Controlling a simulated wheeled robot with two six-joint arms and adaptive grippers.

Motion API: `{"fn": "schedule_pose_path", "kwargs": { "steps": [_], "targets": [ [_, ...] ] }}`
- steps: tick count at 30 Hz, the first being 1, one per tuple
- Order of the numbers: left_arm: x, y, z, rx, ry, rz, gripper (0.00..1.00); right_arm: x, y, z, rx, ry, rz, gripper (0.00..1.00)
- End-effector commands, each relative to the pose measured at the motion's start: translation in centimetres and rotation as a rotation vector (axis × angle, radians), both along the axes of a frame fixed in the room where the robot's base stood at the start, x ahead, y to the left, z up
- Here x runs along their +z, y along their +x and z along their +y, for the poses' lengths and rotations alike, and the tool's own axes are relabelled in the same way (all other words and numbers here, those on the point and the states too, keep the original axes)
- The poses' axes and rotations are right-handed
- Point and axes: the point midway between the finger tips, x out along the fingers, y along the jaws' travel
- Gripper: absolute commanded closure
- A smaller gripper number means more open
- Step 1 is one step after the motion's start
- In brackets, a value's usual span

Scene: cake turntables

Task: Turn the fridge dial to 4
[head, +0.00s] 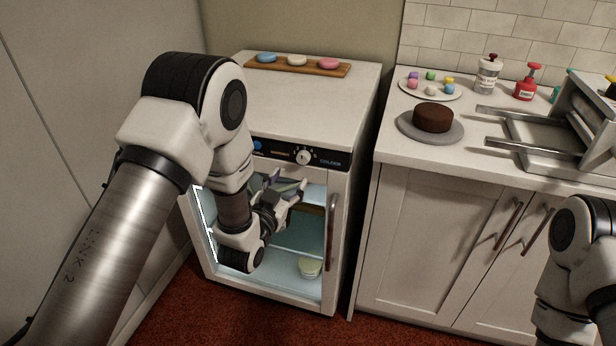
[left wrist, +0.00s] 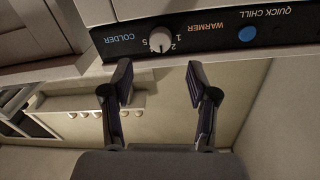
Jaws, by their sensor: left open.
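The fridge dial (head: 304,157) is a small white round knob on the fridge's black control panel (head: 333,160). In the left wrist view the dial (left wrist: 161,40) shows upside down, with the numbers 1, 2 and 5 readable around it; its exact setting is too small to tell. My left gripper (head: 287,186) is open and empty, in front of the fridge just below the panel. In the left wrist view the fingertips of the left gripper (left wrist: 158,74) stand apart, with the dial just beyond the gap, not between them. My right gripper is out of view.
The fridge's glass door has a vertical handle (head: 331,232); a pale green tub (head: 310,267) is inside. A blue button (left wrist: 246,34) sits on the panel. A wooden board (head: 315,68) lies on top. The counter at right holds a cake (head: 433,118) on a turntable.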

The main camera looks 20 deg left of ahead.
Motion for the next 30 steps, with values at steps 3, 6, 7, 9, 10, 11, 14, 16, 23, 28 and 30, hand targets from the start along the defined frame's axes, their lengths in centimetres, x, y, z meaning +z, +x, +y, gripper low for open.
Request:
{"fn": "schedule_pose_path", "kwargs": {
  "steps": [3, 6, 7, 9, 10, 11, 14, 16, 23, 28, 30],
  "targets": [
    [0.3, 1.0, -0.1, 0.0, -0.001, -0.006, 0.41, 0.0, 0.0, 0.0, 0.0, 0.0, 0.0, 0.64],
    [0.3, 2.7, -0.2, 0.0, 0.0, -0.005, 0.41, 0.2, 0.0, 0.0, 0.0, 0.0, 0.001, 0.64],
    [0.2, 3.3, -0.3, 0.0, 0.0, -0.005, 0.41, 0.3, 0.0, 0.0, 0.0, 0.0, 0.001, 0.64],
    [0.2, 4.7, -0.4, 0.0, 0.0, -0.005, 0.41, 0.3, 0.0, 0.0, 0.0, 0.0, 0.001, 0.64],
    [0.3, 5.3, -0.5, 0.0, 0.0, -0.005, 0.41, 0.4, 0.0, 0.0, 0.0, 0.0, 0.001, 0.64],
    [0.2, 5.8, -0.5, 0.0, 0.0, -0.004, 0.41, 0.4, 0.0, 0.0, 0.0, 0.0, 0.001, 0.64],
    [0.1, 7.1, -0.7, -0.001, 0.0, -0.003, 0.41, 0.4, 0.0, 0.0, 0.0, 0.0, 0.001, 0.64],
    [0.1, 7.6, -0.7, 0.0, 0.0, -0.001, 0.41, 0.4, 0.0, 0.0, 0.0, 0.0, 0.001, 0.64],
    [0.1, 7.7, -0.7, 0.0, 0.0, 0.0, 0.41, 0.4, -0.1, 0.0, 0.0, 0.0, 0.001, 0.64],
    [0.1, 7.7, -0.7, 0.0, 0.0, 0.0, 1.0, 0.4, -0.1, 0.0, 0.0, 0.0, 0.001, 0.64],
    [0.1, 7.7, -0.7, 0.0, 0.0, 0.0, 1.0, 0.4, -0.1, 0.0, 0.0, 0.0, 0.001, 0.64]
  ]
}}
